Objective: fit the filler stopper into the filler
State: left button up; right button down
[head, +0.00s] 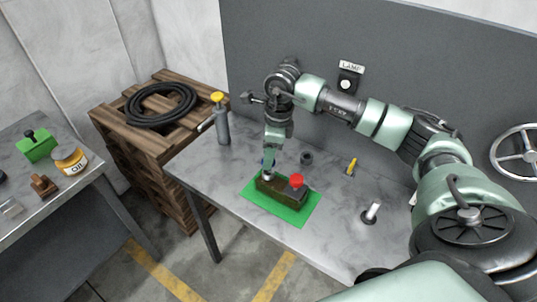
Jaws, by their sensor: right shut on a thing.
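A dark olive-brown tank-like body (280,193) lies on a green mat (301,215) on the grey table. A red knob (296,181) stands up at its right end. My right gripper (267,174) points down over the left end of this body. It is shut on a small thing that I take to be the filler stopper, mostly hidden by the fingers. The filler under it is also hidden, so I cannot tell whether the stopper is in it or just above. My left gripper is not in view.
On the table stand a grey bottle with a yellow top (221,120), a dark ring-like part (307,157), a yellow-handled item (351,166) and a pale cylinder (372,211). A wooden crate (165,150) carries a coiled black hose (161,104). The front right tabletop is mostly clear.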

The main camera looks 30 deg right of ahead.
dwell(0.6)
jog(key=shift+f+b, duration=1.65)
jog(key=shift+b, duration=0.05)
jog(key=c, duration=0.8)
grip_release()
jog(key=shift+c, duration=0.2)
jog(key=shift+r, duration=0.15)
jog(key=r, duration=0.2)
jog(key=r+b, duration=0.1)
jog(key=r, duration=0.3)
jog(key=shift+s+d+b, duration=0.25)
jog(key=shift+d+b, duration=0.1)
jog(key=shift+d, duration=0.05)
jog(key=shift+s+r, duration=0.1)
jog(key=shift+r, duration=0.65)
jog(key=shift+f, duration=0.1)
